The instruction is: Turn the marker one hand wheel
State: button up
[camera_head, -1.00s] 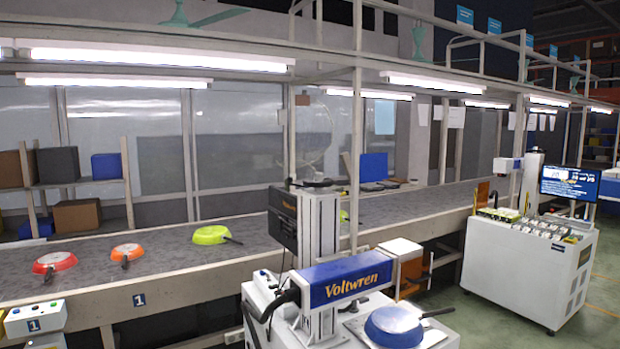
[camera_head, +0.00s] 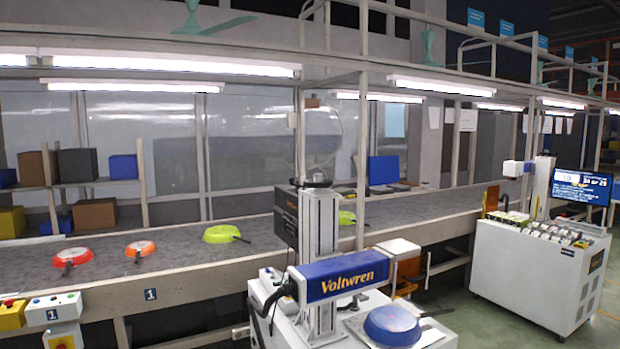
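A laser marker with a blue "Voltwren" head (camera_head: 347,277) stands on a white cabinet at the lower centre. Its grey column (camera_head: 320,245) rises behind the head. A dark round shape on top of the column (camera_head: 314,182) looks like the hand wheel, but it is small and partly blurred. A blue pan (camera_head: 392,325) lies upside down on the marker's plate under the head's right end, its black handle pointing right. A second marking machine (camera_head: 543,185) stands farther right. My gripper is not in view.
The conveyor (camera_head: 185,252) runs behind the marker with red (camera_head: 73,257), orange (camera_head: 140,249) and green (camera_head: 220,233) pans on it. A control box with buttons (camera_head: 53,309) is at lower left. A white cabinet (camera_head: 525,275) stands at right, with green floor between it and the marker.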

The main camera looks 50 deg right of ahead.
aim_at(318, 181)
jog(key=z, duration=0.15)
jog(key=i, duration=0.95)
jog(key=u, duration=0.1)
